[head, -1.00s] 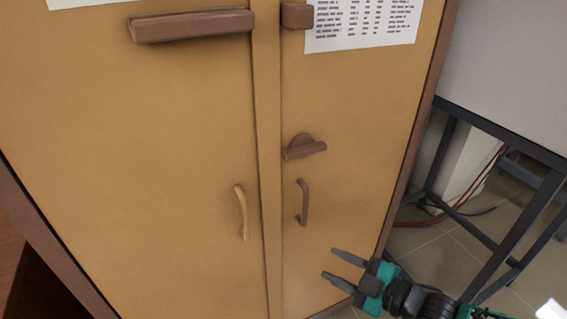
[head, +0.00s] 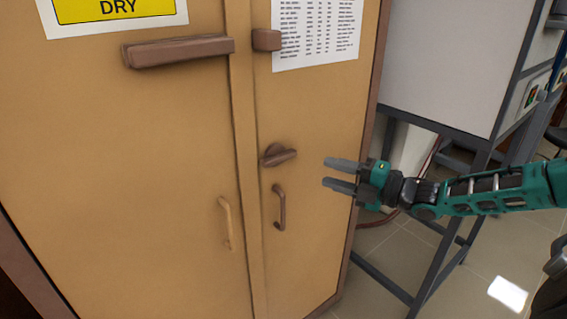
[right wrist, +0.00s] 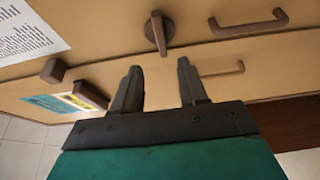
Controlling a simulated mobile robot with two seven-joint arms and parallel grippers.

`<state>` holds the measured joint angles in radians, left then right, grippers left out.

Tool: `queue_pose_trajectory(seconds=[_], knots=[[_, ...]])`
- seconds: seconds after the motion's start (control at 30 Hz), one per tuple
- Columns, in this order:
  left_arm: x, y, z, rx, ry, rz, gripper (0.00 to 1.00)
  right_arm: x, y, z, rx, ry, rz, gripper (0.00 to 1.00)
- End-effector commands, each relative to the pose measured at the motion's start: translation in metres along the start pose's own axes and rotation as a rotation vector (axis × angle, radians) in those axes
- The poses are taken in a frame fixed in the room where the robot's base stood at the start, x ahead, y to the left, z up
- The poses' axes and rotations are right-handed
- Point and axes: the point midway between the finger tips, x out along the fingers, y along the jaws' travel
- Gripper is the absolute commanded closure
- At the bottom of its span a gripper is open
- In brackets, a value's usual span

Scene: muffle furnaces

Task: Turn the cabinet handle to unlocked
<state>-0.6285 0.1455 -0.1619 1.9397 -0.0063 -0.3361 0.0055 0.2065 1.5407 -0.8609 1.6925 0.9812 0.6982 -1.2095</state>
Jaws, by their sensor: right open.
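The cabinet (head: 320,120) has two tan doors. A brown turn handle (head: 279,155) with a round base sits on its right door, its lever close to horizontal in the head view. The handle also shows in the right wrist view (right wrist: 158,33), ahead of the fingertips. My right gripper (head: 326,172) is open and empty, to the right of the handle and apart from it. Its two fingers show in the right wrist view (right wrist: 160,70) with a gap between them. My left gripper is not in view.
A brown pull handle (head: 279,207) is below the turn handle, and a tan pull (head: 225,222) is on the left door. A long brown bar (head: 180,51) and a small block (head: 266,40) are higher up. A dark metal stand (head: 440,150) is at the right.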

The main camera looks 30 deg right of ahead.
Motion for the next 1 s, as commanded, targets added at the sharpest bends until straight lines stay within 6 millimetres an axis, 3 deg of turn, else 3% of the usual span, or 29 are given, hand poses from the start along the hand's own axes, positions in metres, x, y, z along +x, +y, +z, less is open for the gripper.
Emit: queue_pose_trajectory(seconds=[0.23,0.6,1.0], knots=[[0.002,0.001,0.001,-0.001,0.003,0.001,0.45,0.044,0.002,-0.001,0.001,0.001,0.007,0.57],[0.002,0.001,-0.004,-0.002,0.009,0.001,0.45,0.095,0.002,-0.001,0.002,0.002,0.003,0.57],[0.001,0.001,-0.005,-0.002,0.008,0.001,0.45,0.116,0.000,-0.001,0.001,0.001,-0.001,0.57]])
